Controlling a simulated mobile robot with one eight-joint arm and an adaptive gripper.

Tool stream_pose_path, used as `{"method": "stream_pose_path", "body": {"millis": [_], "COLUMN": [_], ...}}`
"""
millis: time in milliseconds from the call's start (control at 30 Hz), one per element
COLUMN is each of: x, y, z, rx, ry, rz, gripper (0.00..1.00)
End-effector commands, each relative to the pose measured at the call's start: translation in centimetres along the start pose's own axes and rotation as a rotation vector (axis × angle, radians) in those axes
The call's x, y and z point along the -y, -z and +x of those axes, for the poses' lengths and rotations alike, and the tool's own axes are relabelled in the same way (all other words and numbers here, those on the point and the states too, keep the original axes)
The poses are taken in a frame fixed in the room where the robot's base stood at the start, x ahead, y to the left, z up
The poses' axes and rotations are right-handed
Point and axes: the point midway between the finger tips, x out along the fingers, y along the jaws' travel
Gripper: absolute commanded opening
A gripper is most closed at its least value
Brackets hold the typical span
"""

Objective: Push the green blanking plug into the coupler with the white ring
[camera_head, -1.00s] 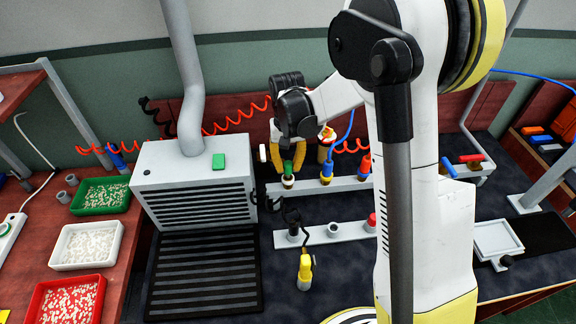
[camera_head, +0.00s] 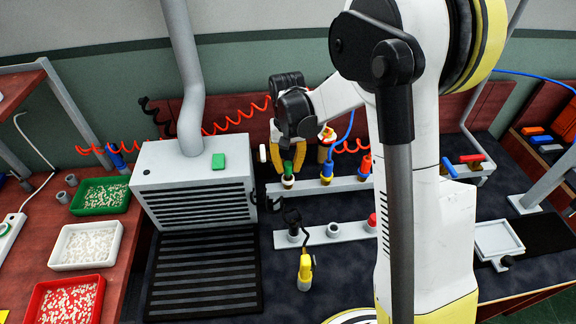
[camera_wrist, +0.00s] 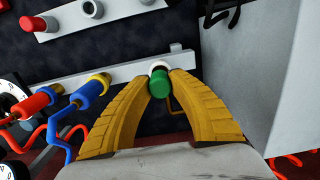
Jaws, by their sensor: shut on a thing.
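The green blanking plug (camera_wrist: 160,84) is between the tips of my gripper's yellow fingers (camera_wrist: 163,78) in the wrist view. My gripper is shut on it. The coupler with the white ring (camera_wrist: 158,66) is directly beyond the plug, on a grey rail (camera_wrist: 115,74). In the head view the green plug (camera_head: 288,167) stands upright over the white-ringed coupler (camera_head: 288,180), below my gripper (camera_head: 287,158). They look lined up and touching. How deep the plug sits inside the coupler cannot be told, as the plug covers the opening.
Along the rail are a blue plug in a yellow-ringed coupler (camera_head: 326,172) and a red-orange one (camera_head: 364,166). A grey vented box (camera_head: 190,180) stands close on the left. A front rail (camera_head: 318,238) holds several fittings.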

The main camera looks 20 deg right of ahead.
Motion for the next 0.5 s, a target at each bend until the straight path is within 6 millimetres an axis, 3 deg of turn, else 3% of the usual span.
{"method": "stream_pose_path", "body": {"millis": [233, 267, 300, 500], "x": [0.0, 0.0, 0.0, 0.0], "y": [0.03, 0.02, 0.02, 0.03], "z": [0.87, 0.8, 0.79, 0.87], "rx": [0.0, 0.0, 0.0, 0.0], "ry": [0.0, 0.0, 0.0, 0.0], "rz": [0.0, 0.0, 0.0, 0.0], "gripper": [0.0, 0.32, 0.44, 0.46]}}
